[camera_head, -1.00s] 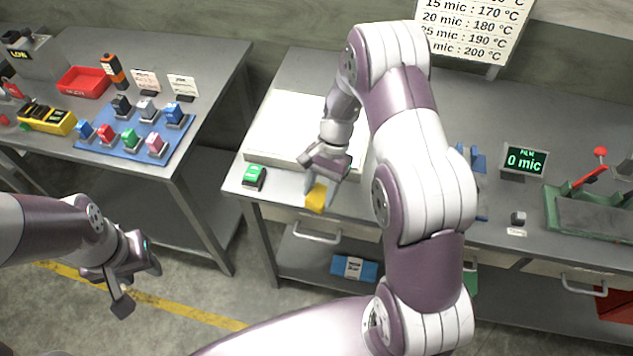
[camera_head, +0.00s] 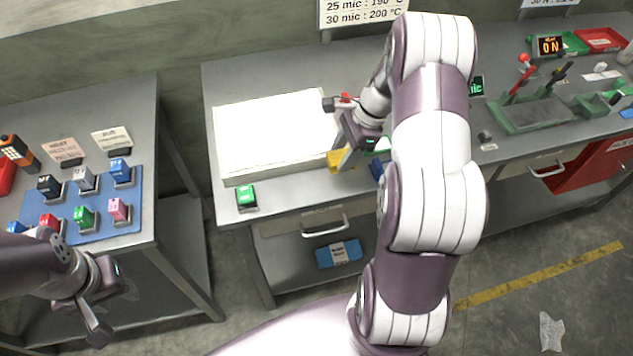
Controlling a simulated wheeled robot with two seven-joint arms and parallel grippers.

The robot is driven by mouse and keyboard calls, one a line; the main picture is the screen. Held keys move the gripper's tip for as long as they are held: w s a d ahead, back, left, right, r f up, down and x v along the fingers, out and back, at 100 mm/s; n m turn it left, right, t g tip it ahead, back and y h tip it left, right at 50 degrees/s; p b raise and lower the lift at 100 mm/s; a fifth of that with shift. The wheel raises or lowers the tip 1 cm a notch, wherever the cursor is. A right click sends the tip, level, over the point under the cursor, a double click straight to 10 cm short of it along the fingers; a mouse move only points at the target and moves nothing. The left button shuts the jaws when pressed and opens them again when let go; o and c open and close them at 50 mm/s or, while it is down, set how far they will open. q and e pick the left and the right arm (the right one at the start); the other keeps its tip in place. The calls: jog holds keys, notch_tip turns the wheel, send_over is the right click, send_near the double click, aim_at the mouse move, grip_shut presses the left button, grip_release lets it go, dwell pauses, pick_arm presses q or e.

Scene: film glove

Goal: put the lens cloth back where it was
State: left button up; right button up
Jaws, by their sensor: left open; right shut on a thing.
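A small yellow piece, which I take to be the lens cloth (camera_head: 336,160), is in my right gripper (camera_head: 346,157). The gripper is shut on it at the front right corner of a white slab (camera_head: 270,135) on the middle bench. I cannot tell whether the cloth touches the slab or the bench. My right arm hides part of the bench behind and to the right of it. My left gripper (camera_head: 106,312) is open and empty, low at the left, in front of the left table.
A green-topped block (camera_head: 246,196) stands at the bench's front left. A blue thing (camera_head: 376,170) is partly hidden by my arm. Several colored blocks stand on a blue mat (camera_head: 128,226) on the left table. A green press (camera_head: 540,115) stands at the right.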

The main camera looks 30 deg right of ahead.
jog(key=a+f, duration=0.1)
jog(key=w+a+f, duration=0.1)
jog(key=a, duration=0.1)
jog(key=a+f+p, duration=0.1)
jog(key=a, duration=0.1)
jog(key=shift+w+a, duration=0.2)
jog(key=shift+w, duration=0.2)
jog(key=shift+a+f, duration=0.1)
jog(key=shift+f, duration=0.15)
notch_tip(320, 180, down, 4)
jog(key=shift+r+p, duration=0.15)
jog(key=shift+p, duration=0.15)
jog(key=shift+f, duration=0.3)
jog(key=o, duration=1)
jog(key=shift+r, duration=0.1)
